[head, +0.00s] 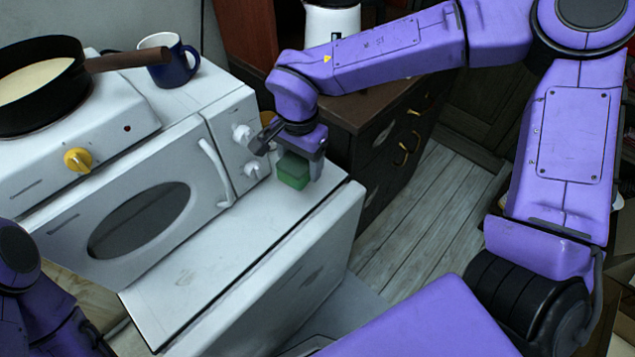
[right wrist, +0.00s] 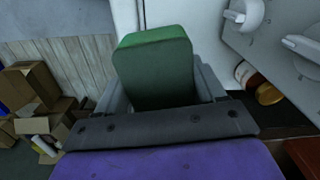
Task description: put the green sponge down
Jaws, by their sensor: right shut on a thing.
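The green sponge (head: 292,171) is held in my right gripper (head: 297,160), which is shut on it. In the head view it is over the right end of the white surface (head: 215,245) in front of the microwave. I cannot tell whether the sponge touches that surface. In the right wrist view the sponge (right wrist: 155,70) sticks out upright between the fingers. My left arm shows at the lower left of the head view, but its gripper is not in view.
The white microwave (head: 75,225) with knobs stands just left of the sponge. A black pan (head: 45,110) and a blue mug (head: 182,68) are at the upper left. A dark cabinet (head: 385,150) stands to the right. The white surface in front is mostly clear.

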